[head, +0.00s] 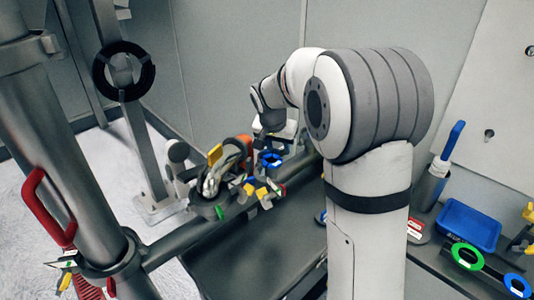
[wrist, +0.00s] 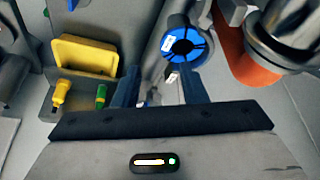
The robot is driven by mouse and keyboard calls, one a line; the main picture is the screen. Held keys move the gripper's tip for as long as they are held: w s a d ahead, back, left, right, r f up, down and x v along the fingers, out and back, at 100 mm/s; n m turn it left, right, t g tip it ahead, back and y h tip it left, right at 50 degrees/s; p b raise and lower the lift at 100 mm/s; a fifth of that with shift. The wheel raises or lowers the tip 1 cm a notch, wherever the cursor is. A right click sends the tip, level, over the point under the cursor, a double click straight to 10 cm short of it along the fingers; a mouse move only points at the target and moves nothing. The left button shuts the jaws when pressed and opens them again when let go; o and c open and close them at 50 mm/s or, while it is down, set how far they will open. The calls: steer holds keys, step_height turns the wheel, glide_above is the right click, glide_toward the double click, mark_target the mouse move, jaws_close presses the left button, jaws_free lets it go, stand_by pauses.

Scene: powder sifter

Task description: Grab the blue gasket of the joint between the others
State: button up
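The blue gasket (wrist: 187,45) is a bright blue ring with dark slits and a white tag, on the end of a grey pipe in the wrist view. In the head view it shows small (head: 270,159), near the clamp cluster just below my wrist. My gripper (wrist: 160,82) is open, with its two dark blue-grey fingers apart and nothing held between them. The gasket lies beyond the fingertips, near the right finger's tip. Whether they touch is unclear. In the head view the fingers are hard to make out.
Metal pipework with clamps (head: 222,180) and an orange part (wrist: 250,68) is close to the gasket. A yellow bin (wrist: 85,55) is at left in the wrist view. A blue tray (head: 470,226), a green ring (head: 467,256) and another blue ring (head: 517,285) are at right.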

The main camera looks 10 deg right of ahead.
mark_target(279, 162)
steer(key=p+x, duration=0.1)
steer(key=x, duration=0.4)
steer(key=w+p+x, duration=0.1)
steer(key=x, duration=0.2)
steer(key=shift+a+p, duration=0.25)
steer(key=shift+p, duration=0.1)
steer(key=shift+r, duration=0.1)
steer(key=shift+c, duration=0.3)
jaws_close()
